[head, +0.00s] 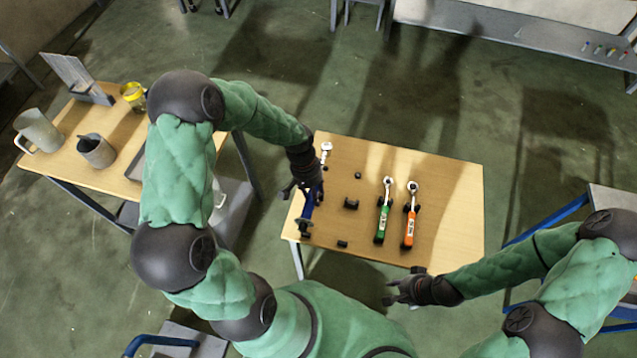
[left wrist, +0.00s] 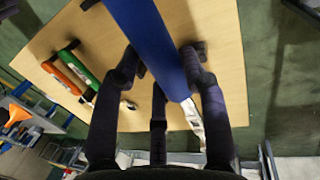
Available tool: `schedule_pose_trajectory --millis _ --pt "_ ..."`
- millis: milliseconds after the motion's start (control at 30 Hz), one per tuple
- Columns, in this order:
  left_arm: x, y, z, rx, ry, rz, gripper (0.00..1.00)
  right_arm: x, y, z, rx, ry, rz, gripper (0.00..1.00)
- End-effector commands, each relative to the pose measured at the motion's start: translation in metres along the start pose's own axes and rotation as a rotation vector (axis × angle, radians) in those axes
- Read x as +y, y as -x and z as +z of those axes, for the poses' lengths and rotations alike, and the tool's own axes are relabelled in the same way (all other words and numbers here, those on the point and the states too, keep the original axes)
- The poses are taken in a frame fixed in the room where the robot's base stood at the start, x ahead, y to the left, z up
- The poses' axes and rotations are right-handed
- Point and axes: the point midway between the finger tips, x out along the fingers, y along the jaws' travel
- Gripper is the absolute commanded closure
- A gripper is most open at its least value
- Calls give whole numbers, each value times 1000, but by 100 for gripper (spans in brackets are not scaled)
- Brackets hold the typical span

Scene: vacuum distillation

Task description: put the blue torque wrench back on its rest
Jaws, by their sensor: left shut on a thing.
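The blue torque wrench (head: 308,211) is at the left side of the small wooden table, its silver head pointing away from me. My left gripper (head: 303,190) is shut on its blue handle. In the left wrist view the blue handle (left wrist: 150,38) passes between the fingers (left wrist: 160,68), with silver metal showing beyond them. I cannot tell whether the wrench touches the table or a support. Black supports (head: 351,203) stand on the bare tabletop to its right; which one is its rest is unclear. My right gripper (head: 394,292) is open and empty by the table's front edge.
A green wrench (head: 382,218) and an orange wrench (head: 409,229) lie side by side on the small table (head: 455,205). Its right side is clear. Another table (head: 65,166) at the left holds a pitcher (head: 38,131), a grey cup (head: 96,150) and a yellow-lidded jar (head: 134,96).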

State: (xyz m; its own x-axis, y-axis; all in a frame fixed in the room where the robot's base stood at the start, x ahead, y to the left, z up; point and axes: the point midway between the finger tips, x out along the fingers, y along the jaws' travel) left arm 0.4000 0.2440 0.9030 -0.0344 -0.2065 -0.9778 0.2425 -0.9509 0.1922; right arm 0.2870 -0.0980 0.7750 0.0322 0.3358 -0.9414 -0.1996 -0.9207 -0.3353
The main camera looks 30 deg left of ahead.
Motion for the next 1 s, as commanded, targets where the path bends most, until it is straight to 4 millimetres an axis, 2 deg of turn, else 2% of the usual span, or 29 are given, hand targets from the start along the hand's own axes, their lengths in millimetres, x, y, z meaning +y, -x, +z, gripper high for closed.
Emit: schedule_pose_trajectory --millis 433,1000 --pt "0 1 0 12 -7 -1 100 0 -1 0 0 0 0 67" --pt "-7 -36 -3 12 -6 0 100 10 -27 -1 0 0 0 67"
